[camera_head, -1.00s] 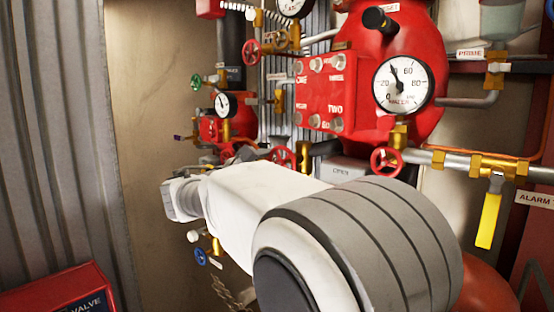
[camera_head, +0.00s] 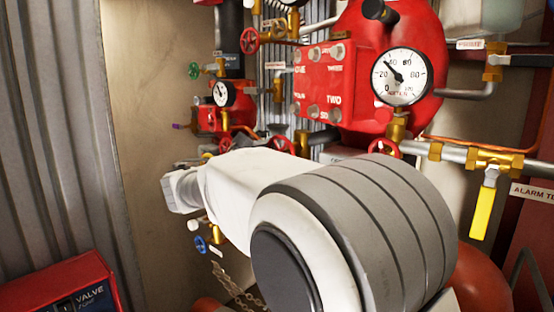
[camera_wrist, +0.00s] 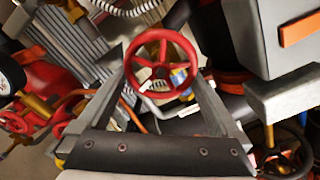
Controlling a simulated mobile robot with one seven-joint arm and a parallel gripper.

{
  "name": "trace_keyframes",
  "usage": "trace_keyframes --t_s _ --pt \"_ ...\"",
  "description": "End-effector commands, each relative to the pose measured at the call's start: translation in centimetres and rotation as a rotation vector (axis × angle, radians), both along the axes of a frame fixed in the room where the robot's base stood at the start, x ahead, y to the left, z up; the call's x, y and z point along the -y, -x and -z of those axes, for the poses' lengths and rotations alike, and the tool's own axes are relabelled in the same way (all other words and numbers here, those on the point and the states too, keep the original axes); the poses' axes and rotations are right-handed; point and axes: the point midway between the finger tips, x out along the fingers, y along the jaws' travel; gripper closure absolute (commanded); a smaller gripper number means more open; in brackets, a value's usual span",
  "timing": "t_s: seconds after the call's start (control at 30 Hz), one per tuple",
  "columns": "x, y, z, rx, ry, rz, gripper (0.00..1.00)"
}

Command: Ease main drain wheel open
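A red five-spoked handwheel (camera_wrist: 160,63) faces me in the wrist view; no label on it is readable, so I cannot confirm that it is the main drain wheel. My gripper (camera_wrist: 165,68) is open, with one grey finger at each side of the wheel. The fingers look close to the rim, but I cannot tell whether they touch it. In the head view my white and grey arm covers the lower middle and hides my gripper. Red handwheels show there behind the arm (camera_head: 282,146), to its right (camera_head: 385,149) and higher up (camera_head: 250,40).
A pressure gauge (camera_head: 399,76) and red valve body stand behind my arm. A yellow lever (camera_head: 483,212) hangs at right. A blue handwheel (camera_head: 200,244) is low left of the arm. A red box (camera_head: 60,290) sits lower left. A grey block (camera_wrist: 285,40) crowds the wrist view's right.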

Motion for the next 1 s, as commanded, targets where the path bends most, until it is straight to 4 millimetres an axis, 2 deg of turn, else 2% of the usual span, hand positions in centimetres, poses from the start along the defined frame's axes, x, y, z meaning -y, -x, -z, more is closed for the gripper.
trace_keyframes --t_s 0.23,0.37,0.8,1.0 --pt "-0.3 0.2 0.0 0.002 -0.001 -0.002 0.0" --pt "-1.3 1.4 0.1 0.002 -0.002 -0.004 0.0" --pt "-7.7 9.7 0.2 0.001 -0.002 -0.006 0.0" --pt "-9.8 12.5 0.1 0.001 0.0 -0.003 0.0"
